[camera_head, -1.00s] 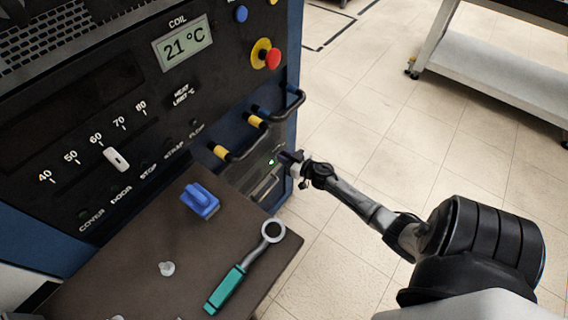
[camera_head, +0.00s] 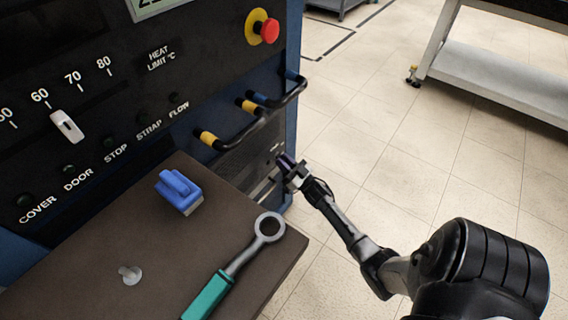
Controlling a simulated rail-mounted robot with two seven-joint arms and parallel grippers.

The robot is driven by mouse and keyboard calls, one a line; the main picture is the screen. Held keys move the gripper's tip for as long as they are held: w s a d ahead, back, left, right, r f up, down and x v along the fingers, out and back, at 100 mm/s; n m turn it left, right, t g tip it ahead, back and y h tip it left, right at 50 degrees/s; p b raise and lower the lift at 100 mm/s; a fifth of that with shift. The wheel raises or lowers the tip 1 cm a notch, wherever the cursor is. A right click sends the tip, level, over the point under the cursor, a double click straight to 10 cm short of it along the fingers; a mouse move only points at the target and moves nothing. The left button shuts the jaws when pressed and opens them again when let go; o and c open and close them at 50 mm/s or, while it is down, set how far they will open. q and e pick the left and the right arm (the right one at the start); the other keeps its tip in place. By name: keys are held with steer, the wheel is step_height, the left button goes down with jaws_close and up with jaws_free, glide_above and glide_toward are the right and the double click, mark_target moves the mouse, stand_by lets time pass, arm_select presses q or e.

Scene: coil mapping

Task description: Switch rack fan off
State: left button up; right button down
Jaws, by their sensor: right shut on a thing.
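The rack panel (camera_head: 236,166) is low on the cabinet's right side, below the hoses. My right gripper (camera_head: 286,162) is at the right edge of this panel, with its fingers shut. They cover what they hold, which appears to be the small rack fan switch; its position cannot be read. No green light shows on the panel. My left gripper is out of view.
A dark bench (camera_head: 92,256) in front of the cabinet holds a blue block-like tool (camera_head: 178,190), a teal-handled ring wrench (camera_head: 208,296) and a small pale peg (camera_head: 130,274). Hoses (camera_head: 234,138) bulge above the panel. Floor is free at right; a shelf (camera_head: 500,80) stands beyond.

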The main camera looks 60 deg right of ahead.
steer(key=shift+f, duration=0.1)
stand_by(0.4)
steer(key=c, duration=1.1)
jaws_free()
steer(key=shift+p+v, duration=1.9)
steer(key=shift+v, duration=5)
steer(key=shift+w+d+f, duration=0.1)
steer(key=shift+f, duration=0.05)
